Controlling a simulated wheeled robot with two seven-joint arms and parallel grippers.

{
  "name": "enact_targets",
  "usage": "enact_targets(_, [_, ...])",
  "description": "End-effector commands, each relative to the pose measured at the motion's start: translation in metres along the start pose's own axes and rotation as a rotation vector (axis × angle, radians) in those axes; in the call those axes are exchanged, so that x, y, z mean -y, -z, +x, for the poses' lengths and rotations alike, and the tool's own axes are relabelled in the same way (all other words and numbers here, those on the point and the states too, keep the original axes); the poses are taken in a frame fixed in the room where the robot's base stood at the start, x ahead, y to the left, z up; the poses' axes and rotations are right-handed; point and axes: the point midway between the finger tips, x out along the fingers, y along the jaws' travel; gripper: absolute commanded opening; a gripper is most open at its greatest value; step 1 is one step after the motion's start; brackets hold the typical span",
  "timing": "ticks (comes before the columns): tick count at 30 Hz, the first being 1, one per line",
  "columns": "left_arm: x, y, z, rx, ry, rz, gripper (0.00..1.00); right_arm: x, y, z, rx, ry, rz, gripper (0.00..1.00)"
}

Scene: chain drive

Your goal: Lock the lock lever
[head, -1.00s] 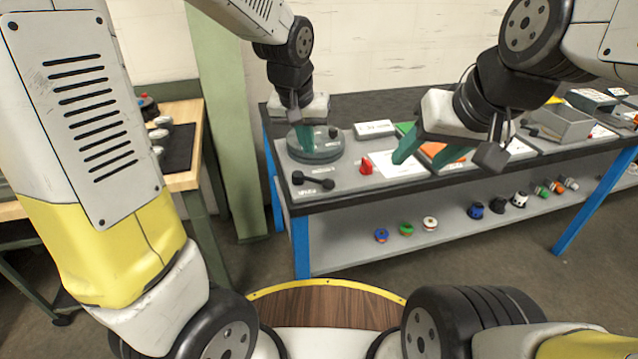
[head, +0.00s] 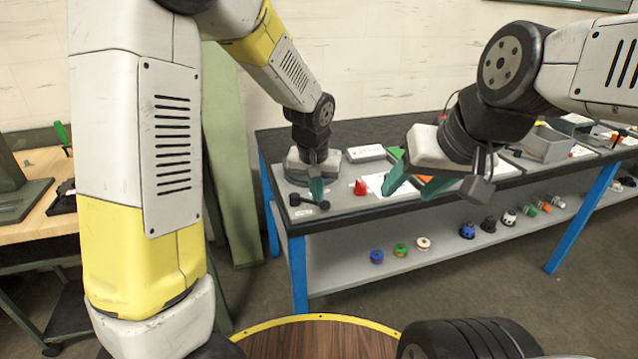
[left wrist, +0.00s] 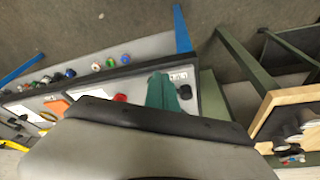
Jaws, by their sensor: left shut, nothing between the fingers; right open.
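A black bar-shaped handle with rounded ends (head: 296,199) lies at the left front of the grey board on the bench. A red knob-like piece (head: 360,187) stands to its right. No readable label tells me which is the lock lever. My left gripper (head: 317,192) points down over the right part of the black handle, its green fingers together and empty. I cannot tell if they touch it. In the left wrist view, the fingers (left wrist: 162,92) lie beside a black knob (left wrist: 185,92), with the red piece (left wrist: 120,98) beyond. My right gripper (head: 412,186) is open and empty above the board.
A white block (head: 366,153) and a white sheet (head: 374,183) lie on the bench right of my left gripper. A grey bin (head: 546,142) stands further right. Several coloured round parts sit on the lower shelf (head: 350,283). A wooden table (head: 45,222) stands at left.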

Motion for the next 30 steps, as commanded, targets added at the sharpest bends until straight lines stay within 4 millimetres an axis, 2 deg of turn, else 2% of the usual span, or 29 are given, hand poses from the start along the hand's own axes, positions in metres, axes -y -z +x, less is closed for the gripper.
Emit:
enact_targets(3, [0.001,-0.002,0.027,0.007,0.003,0.0,0.0,0.0,0.0,0.0,0.0,0.0,0.0,0.53])
enact_targets(11, [0.0,-0.002,0.081,0.005,0.002,0.001,0.0,0.0,0.0,0.0,0.0,0.0,0.0,0.53])
enact_targets(12, [0.001,0.009,0.083,-0.001,0.001,-0.002,0.0,0.0,0.0,0.0,0.0,0.0,0.0,0.53])
enact_targets(18, [0.0,0.03,0.093,0.0,0.0,-0.002,0.0,0.0,0.0,0.0,0.0,0.0,0.0,0.53])
enact_targets(30, [0.0,0.035,0.095,0.001,0.0,0.0,0.0,0.0,0.0,0.0,0.0,0.0,0.0,0.53])
